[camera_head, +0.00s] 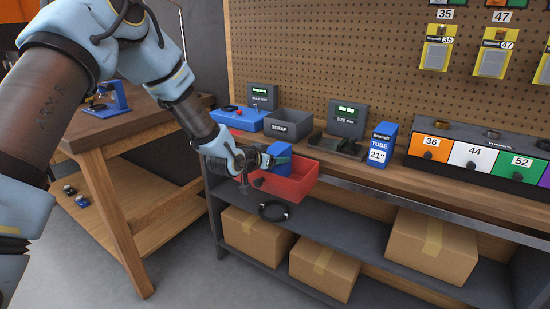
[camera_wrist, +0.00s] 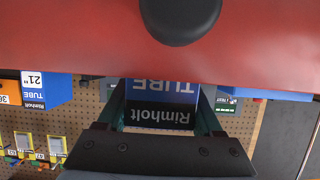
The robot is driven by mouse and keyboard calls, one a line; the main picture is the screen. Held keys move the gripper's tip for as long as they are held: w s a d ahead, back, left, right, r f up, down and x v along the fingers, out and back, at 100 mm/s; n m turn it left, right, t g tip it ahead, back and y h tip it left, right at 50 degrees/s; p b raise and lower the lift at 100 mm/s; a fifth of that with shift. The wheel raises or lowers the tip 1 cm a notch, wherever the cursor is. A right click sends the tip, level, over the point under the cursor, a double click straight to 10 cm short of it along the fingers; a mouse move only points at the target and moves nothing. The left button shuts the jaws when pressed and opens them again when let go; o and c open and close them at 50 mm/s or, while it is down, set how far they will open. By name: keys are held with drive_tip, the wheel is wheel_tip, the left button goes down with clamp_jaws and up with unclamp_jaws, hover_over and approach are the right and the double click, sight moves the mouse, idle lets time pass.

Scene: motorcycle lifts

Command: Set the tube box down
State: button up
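My gripper (camera_head: 268,158) is at the red bin (camera_head: 291,189) at the bench front, shut on a blue tube box (camera_head: 279,160). In the wrist view the tube box (camera_wrist: 162,92) sits between the two fingers (camera_wrist: 162,118), its "Rimholt TUBE" lettering upside down. The red bin (camera_wrist: 70,35) with a black knob (camera_wrist: 180,18) covers part of the box there. The box's lower part is hidden behind the bin wall, so I cannot tell whether it touches the bin floor. A second tube box (camera_head: 381,147), marked 21", stands upright on the bench.
A grey scrap bin (camera_head: 289,123), a blue tray (camera_head: 238,121) and a size display (camera_head: 346,117) stand behind. Coloured drawers (camera_head: 478,158) are at the right. Cardboard boxes (camera_head: 431,247) and a black ring (camera_head: 274,211) are below the bench top.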

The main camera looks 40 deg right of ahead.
drive_tip(key=o, duration=0.5)
drive_tip(key=shift+r, duration=0.2)
drive_tip(key=shift+a, duration=0.35)
drive_tip(key=b+v, duration=0.2)
drive_tip(key=v, duration=0.9)
drive_tip(key=shift+r, duration=0.2)
